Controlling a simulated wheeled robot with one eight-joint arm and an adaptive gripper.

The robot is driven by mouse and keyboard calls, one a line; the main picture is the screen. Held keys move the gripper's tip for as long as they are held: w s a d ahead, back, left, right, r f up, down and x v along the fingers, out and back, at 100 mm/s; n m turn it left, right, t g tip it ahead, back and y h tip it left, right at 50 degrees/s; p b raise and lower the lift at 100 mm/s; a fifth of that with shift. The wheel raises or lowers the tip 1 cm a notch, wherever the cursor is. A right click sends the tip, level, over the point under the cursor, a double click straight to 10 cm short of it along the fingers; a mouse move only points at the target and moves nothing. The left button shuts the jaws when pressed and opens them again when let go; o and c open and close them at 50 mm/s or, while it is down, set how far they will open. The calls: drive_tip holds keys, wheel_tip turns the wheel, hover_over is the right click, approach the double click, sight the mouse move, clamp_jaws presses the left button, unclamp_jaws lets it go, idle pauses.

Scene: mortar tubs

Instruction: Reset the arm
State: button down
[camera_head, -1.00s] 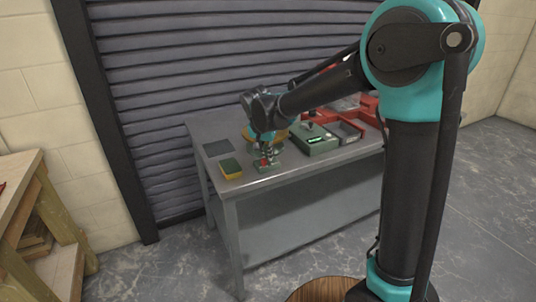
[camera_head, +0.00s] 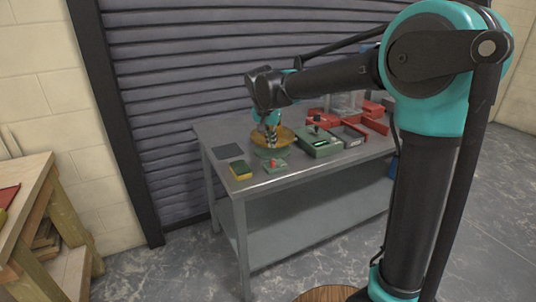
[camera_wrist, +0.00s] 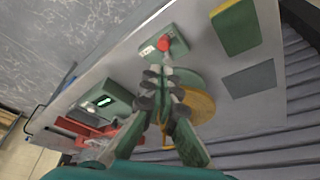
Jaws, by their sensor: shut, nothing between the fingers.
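My gripper (camera_head: 271,146) is above the grey metal table (camera_head: 310,222), over the front of a round yellow-orange dish (camera_head: 287,136). Its fingers are together with nothing between them. In the wrist view my gripper (camera_wrist: 166,80) points toward a small green box with a red button (camera_wrist: 164,44), apart from it. That box also shows in the head view (camera_head: 275,166), just in front of my gripper. In the wrist view the fingers partly hide the dish (camera_wrist: 201,106) and a green round thing (camera_wrist: 190,80) by it.
A yellow and green sponge-like block (camera_head: 240,171) and a dark grey square (camera_head: 229,151) lie at the table's left. A green device (camera_head: 318,142) and red trays (camera_head: 352,134) stand to the right. A wooden bench (camera_head: 38,197) is at far left.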

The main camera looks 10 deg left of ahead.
drive_tip(key=shift+r, duration=0.75)
drive_tip(key=s+d+f, duration=0.4)
drive_tip(key=d+f, duration=0.1)
drive_tip(key=d, duration=0.6)
drive_tip(key=s+d+f+n, duration=0.1)
drive_tip(key=s+d+f, duration=0.6)
drive_tip(key=s, duration=0.3)
drive_tip(key=s+d+f+n+y, duration=0.1)
drive_tip(key=s+d+f+n, duration=0.1)
drive_tip(key=s+d+f, duration=0.5)
drive_tip(key=s+d, duration=0.2)
drive_tip(key=s, duration=0.2)
drive_tip(key=shift+s+d+f, duration=0.15)
drive_tip(key=shift+d+f, duration=0.15)
drive_tip(key=shift+f, duration=0.05)
